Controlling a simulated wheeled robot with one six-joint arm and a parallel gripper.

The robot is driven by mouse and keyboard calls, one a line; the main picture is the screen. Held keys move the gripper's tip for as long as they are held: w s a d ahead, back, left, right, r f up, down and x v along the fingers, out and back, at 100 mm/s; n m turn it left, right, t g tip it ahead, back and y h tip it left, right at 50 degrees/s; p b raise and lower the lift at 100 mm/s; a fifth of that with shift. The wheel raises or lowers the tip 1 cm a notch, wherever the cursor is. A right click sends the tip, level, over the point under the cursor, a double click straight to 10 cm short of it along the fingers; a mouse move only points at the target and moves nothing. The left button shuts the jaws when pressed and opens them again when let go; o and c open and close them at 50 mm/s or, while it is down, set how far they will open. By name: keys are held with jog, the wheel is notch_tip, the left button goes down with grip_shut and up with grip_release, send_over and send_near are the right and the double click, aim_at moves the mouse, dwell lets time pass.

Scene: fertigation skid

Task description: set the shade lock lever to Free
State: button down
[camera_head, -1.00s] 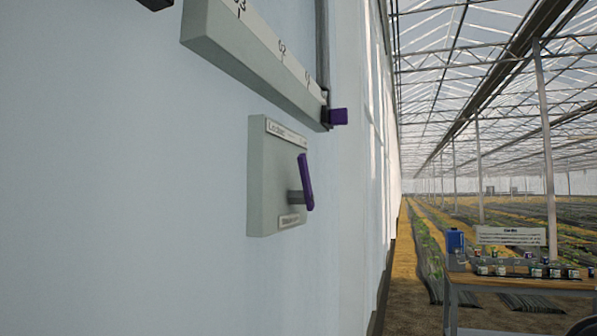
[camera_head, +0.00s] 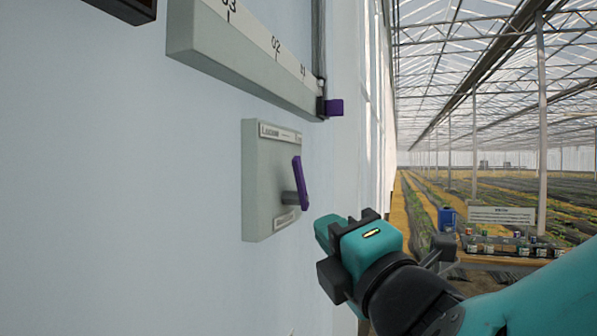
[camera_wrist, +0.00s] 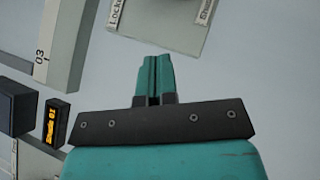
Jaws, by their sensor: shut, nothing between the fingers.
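The shade lock lever (camera_head: 300,184) is a purple handle on a short grey shaft, standing out from a pale grey plate (camera_head: 262,180) on the wall. It stands nearly upright, its top leaning slightly left. The plate has a label at its top, partly readable as locked, and another at its bottom. My gripper (camera_head: 325,228) is shut and empty, to the lower right of the lever and apart from it. In the wrist view the closed teal fingers (camera_wrist: 154,78) point towards the plate's edge (camera_wrist: 158,28); the lever is out of that view.
A grey scale bar (camera_head: 240,55) with numbers and a purple slider (camera_head: 334,107) is above the plate. A small orange display (camera_wrist: 51,124) shows in the wrist view. A bench with bottles (camera_head: 505,247) stands at the right, beyond my arm. The wall left of the plate is clear.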

aim_at(299, 174)
jog(key=shift+s+a+r+n+y, duration=0.4)
jog(key=shift+r+n+y, duration=0.1)
jog(key=shift+n, duration=0.2)
jog(key=p+x, duration=0.4)
jog(key=d+p+x, duration=0.1)
jog(key=p+x, duration=0.3)
jog(key=d+r+p+x, duration=0.1)
jog(key=p+x, duration=0.3)
jog(key=shift+w+r, duration=0.15)
jog(key=shift+w, duration=0.35)
jog(key=shift+w+d+p, duration=0.1)
jog(key=shift+w+p, duration=0.3)
jog(key=shift+s+r, duration=0.1)
